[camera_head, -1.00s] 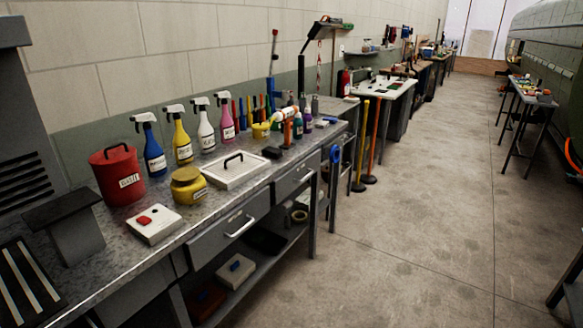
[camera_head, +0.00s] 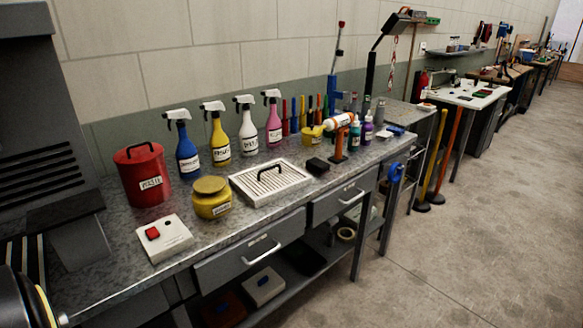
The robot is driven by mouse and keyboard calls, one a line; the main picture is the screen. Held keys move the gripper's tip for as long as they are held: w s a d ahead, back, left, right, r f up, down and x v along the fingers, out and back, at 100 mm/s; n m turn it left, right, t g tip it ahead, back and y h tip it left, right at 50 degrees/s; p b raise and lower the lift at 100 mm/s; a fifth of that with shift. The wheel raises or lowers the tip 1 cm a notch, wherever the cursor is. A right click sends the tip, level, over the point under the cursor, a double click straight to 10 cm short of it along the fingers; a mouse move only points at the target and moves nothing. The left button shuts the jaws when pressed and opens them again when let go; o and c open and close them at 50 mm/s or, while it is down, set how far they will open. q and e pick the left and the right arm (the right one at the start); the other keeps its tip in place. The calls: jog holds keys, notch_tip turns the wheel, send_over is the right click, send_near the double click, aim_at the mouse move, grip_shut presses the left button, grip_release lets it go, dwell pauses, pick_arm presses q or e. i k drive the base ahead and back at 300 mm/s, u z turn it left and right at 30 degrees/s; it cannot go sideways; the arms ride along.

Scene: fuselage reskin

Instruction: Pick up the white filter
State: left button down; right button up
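The white filter (camera_head: 262,193) is a flat, square, slatted white panel with a black handle on top. It lies flat on the grey metal workbench (camera_head: 120,283), near the front edge, in the head view. It is fully visible and nothing touches its handle. A dark rounded part at the lower left edge looks like part of my arm. Neither of my grippers shows.
A yellow jar (camera_head: 211,198) stands just left of the filter, and a small black block (camera_head: 317,166) lies to its right. A red waste can (camera_head: 144,177), a white box with a red button (camera_head: 164,238) and several spray bottles (camera_head: 219,144) are nearby. Floor to the right is clear.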

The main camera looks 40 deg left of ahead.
aim_at(261, 185)
jog(key=i, duration=2.7)
jog(key=u, duration=2.7)
